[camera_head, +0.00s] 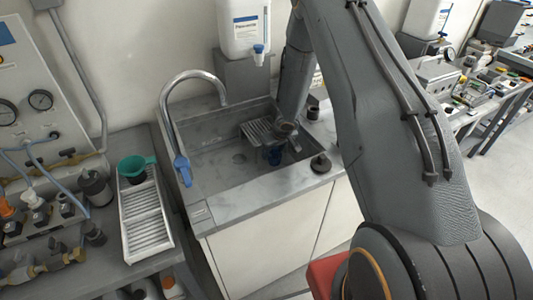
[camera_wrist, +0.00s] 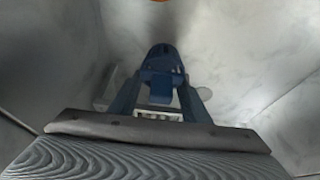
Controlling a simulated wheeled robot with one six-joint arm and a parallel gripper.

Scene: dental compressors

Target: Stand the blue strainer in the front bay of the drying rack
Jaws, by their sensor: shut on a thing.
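The blue strainer (camera_wrist: 162,56) shows in the wrist view as a dark blue, slotted shape between the fingertips. My gripper (camera_wrist: 160,88) is shut on it. In the head view my gripper (camera_head: 274,155) is low over the sink basin; its blue fingers and the strainer are too small there to separate clearly. A white slatted rack (camera_head: 146,222), which looks like the drying rack, lies on the counter left of the sink, well apart from my gripper. A teal funnel (camera_head: 135,166) stands at its far end. The rack's near part looks empty.
The grey sink (camera_head: 205,150) has a tall curved tap (camera_head: 165,95) with a blue end at its left edge, between my gripper and the rack. A grey ribbed piece (camera_head: 258,131) sits in the basin beside my gripper. A dark round item (camera_head: 320,163) stands on the front rim.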

